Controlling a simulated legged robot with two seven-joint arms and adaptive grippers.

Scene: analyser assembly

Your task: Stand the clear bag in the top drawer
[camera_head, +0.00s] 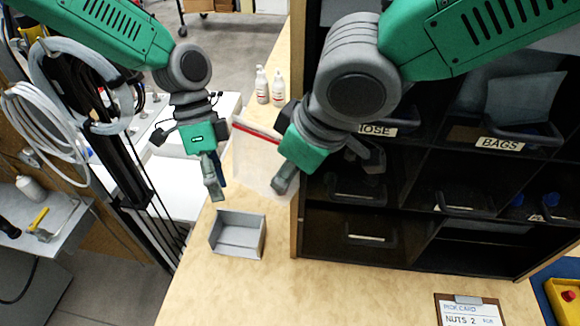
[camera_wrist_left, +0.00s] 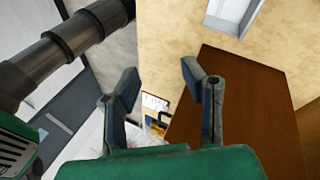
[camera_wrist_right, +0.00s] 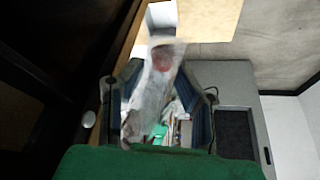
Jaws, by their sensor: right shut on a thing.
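The clear bag (camera_head: 258,165) has a red strip along its top edge and hangs beside the dark shelf unit in the head view. My right gripper (camera_head: 284,184) is shut on it at the right side; in the right wrist view the see-through bag (camera_wrist_right: 155,90) lies between the fingers (camera_wrist_right: 160,115). My left gripper (camera_head: 213,183) is left of the bag, apart from it, pointing down; the left wrist view shows its fingers (camera_wrist_left: 160,95) apart with nothing held. The shelf unit (camera_head: 300,150) holds several dark drawers; my right arm hides part of it. I cannot tell which is the top drawer.
A grey open bin (camera_head: 238,235) stands on the wooden table (camera_head: 225,295) below the grippers. Two white bottles (camera_head: 262,85) stand behind the bag. The shelf carries a BAGS label (camera_head: 500,144). A clipboard (camera_head: 470,310) lies at the front right. The table's front middle is clear.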

